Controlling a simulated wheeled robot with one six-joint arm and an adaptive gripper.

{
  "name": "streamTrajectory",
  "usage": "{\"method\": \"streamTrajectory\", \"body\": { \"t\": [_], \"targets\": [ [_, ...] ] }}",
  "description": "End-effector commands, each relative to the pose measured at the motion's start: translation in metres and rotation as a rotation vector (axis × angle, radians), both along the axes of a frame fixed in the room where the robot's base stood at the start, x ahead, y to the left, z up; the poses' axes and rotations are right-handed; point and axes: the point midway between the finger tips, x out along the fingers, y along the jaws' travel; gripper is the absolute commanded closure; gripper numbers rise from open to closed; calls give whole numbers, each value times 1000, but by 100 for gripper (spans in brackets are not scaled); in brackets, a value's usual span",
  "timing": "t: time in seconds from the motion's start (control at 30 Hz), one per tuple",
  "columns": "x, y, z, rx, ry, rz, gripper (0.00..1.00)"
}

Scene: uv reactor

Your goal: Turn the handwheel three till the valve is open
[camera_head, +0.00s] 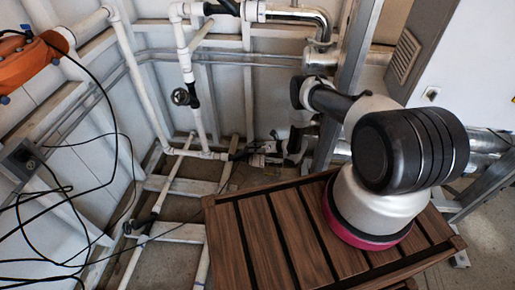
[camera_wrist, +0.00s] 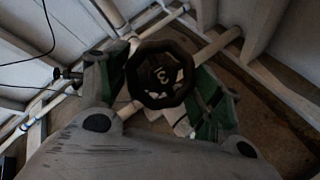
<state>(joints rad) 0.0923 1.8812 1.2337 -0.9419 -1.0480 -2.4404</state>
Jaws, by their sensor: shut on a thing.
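The black handwheel three (camera_wrist: 150,92) sits between my gripper's two green-padded fingers in the wrist view, with a pale figure 3 on its hub. My gripper (camera_wrist: 161,88) is shut on its rim, one finger on each side. In the head view my gripper (camera_head: 266,157) is small and low among the white pipes, beyond the wooden slatted platform. The handwheel cannot be made out clearly there. How far the valve is open cannot be told.
Another dark handwheel (camera_head: 180,97) is on the white vertical pipe to the left. An orange device (camera_head: 28,65) and loose black cables are at the far left. A metal post (camera_head: 350,80) and the wooden platform (camera_head: 235,245) stand close to my arm.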

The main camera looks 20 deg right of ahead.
Motion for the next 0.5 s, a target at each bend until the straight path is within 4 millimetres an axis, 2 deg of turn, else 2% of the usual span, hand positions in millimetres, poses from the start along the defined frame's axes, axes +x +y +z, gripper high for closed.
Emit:
{"method": "streamTrajectory", "body": {
  "t": [0.2,0.23,0.5],
  "targets": [
    [-3,0,-2,-1,7,-1,58],
    [-3,0,-2,-1,7,-1,29],
    [-1,0,-1,0,4,-1,28]
  ]
}}
